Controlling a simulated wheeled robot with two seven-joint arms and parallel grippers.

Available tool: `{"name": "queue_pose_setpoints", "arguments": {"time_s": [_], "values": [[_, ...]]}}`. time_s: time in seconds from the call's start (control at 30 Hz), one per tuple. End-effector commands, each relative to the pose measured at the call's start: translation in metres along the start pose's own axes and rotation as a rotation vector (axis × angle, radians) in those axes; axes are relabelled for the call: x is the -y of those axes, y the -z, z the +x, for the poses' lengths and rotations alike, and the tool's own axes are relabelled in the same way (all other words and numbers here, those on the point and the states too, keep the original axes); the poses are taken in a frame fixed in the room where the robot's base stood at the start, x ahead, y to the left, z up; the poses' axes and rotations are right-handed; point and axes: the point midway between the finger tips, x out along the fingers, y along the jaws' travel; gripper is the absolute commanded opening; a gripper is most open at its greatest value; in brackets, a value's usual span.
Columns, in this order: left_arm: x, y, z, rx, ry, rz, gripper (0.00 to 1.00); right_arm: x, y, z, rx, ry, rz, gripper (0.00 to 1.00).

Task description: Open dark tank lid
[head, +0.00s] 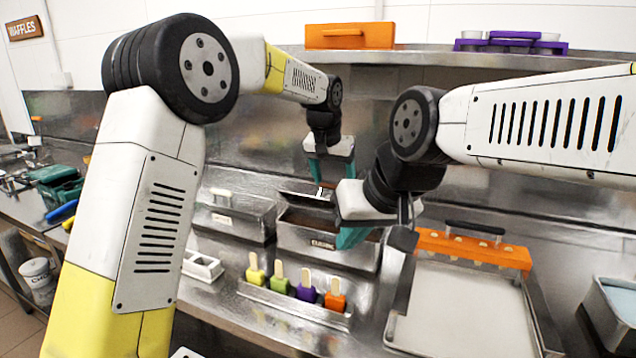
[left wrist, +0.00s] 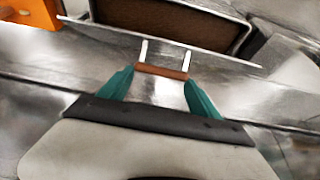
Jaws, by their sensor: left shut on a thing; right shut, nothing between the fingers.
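The dark tank (head: 322,258) is a metal bin with a front label and dark brown contents, standing against the back wall. Its top is at least partly uncovered, and brown contents also show in the left wrist view (left wrist: 165,22). My left gripper (head: 319,172) is shut on the brown handle (left wrist: 162,72) of the metal lid (left wrist: 205,57). The lid (head: 303,196) is tilted above the tank's back part. My right gripper (head: 352,237) is shut and empty in front of the tank's right side, hiding part of it.
A lidded metal tank (head: 232,222) stands left of the dark tank. In front is a rack (head: 290,305) of several coloured ice pops. At right are a white-surfaced tray (head: 465,315) and an orange mould (head: 475,248). A shelf (head: 420,58) runs above.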

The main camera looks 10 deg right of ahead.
Motion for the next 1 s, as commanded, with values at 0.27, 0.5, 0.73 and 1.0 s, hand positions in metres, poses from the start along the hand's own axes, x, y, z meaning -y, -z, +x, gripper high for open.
{"name": "queue_pose_setpoints", "arguments": {"time_s": [0.27,0.5,0.73,1.0], "values": [[0.000,0.031,0.009,-0.009,-0.001,0.000,0.00,0.000,0.000,0.000,0.000,0.000,0.000,0.00],[0.000,0.054,0.023,-0.009,0.000,-0.001,0.00,0.000,0.000,0.000,0.000,0.000,0.000,0.00],[0.000,0.072,0.041,-0.009,0.000,-0.001,0.00,0.000,0.000,0.000,0.000,0.000,0.000,0.00],[0.001,0.084,0.057,-0.006,0.000,0.000,0.00,0.000,0.000,0.000,0.000,0.000,0.000,0.00]]}}
